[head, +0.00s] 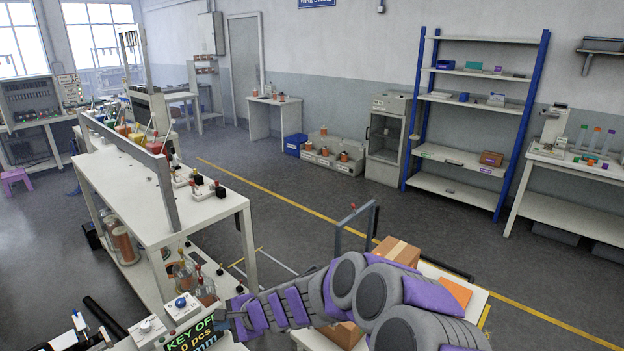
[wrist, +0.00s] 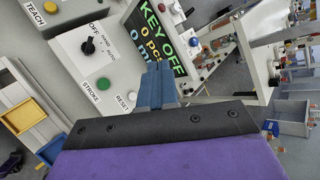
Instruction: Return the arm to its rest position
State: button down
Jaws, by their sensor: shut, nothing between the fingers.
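My arm (head: 370,300), grey with purple pads, stretches from the lower right toward the left in the head view. My gripper (head: 224,316) is at its left end, beside a black display (head: 190,337) reading "KEY OFF". In the wrist view my gripper (wrist: 158,80) shows as blue fingers, shut together with nothing between them. Their tips overlap the lower edge of the display (wrist: 160,35) in that picture. I cannot tell whether they touch it. A control panel (wrist: 75,60) with a black rotary switch (wrist: 88,46) and a green button (wrist: 102,83) lies to the left of the fingers.
A white bench (head: 160,215) with small devices stands left of my arm. A cardboard box (head: 397,252) on a low table stands close behind the arm. Blue-post shelves (head: 470,110) stand against the back wall. Open floor (head: 330,190) lies between.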

jog(key=s+d+r+n+g, duration=0.3)
jog(key=s+d+r+n, duration=0.45)
jog(key=s+r, duration=0.4)
jog(key=s+d+f+n+g+h, duration=0.2)
jog(key=s+d+h, duration=0.7)
jog(key=s+d, duration=1.6)
jog(key=d+n, duration=0.1)
jog(key=d, duration=0.3)
jog(key=shift+s+h, duration=0.3)
jog(key=shift+h, duration=0.1)
jog(key=shift+a, duration=0.1)
